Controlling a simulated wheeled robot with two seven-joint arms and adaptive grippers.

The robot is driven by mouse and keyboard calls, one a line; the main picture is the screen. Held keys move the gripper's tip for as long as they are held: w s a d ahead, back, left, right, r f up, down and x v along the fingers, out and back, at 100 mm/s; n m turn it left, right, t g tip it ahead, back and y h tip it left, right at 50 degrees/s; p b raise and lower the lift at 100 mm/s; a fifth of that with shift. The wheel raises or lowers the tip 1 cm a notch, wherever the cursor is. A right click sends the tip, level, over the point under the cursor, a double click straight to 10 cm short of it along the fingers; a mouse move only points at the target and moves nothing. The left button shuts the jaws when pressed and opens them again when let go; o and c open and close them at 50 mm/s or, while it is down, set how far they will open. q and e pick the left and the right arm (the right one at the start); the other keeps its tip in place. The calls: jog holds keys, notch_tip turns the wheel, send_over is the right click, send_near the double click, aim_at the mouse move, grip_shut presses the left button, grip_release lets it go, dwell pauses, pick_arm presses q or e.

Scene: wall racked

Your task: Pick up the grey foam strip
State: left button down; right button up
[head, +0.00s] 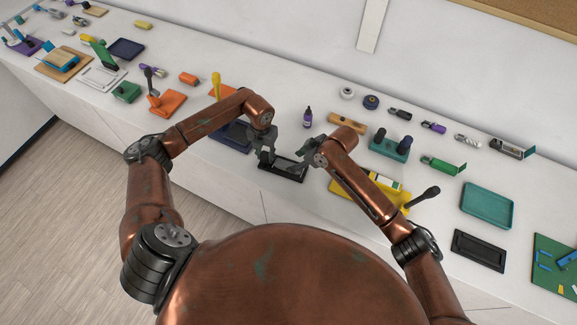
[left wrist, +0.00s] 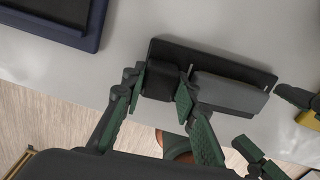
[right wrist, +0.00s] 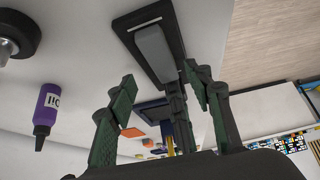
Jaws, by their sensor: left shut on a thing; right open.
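The grey foam strip (left wrist: 230,93) lies on a black tray (left wrist: 215,58) at the bench's front edge. In the right wrist view the strip (right wrist: 154,52) is beyond my right fingers, and the tray (right wrist: 123,22) surrounds it. My left gripper (left wrist: 162,84) is shut on a dark block (left wrist: 160,78) on the same tray, beside the strip's end; one finger is close to that end. In the head view my left gripper (head: 267,157) is over the tray's left part. My right gripper (right wrist: 158,78) is open and empty, to the tray's right, apart from the strip.
A dark blue tray (head: 232,137) lies left of the black tray. A yellow tray (head: 352,191) lies to the right, under my right arm. A purple bottle (right wrist: 48,107) stands behind, with an orange-tan block (head: 347,123) near it. Many other items line the bench.

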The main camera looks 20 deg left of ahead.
aim_at(291, 164)
jog(key=x, duration=0.5)
jog(key=shift+s+d, duration=0.1)
jog(key=shift+c, duration=0.4)
jog(key=c, duration=1)
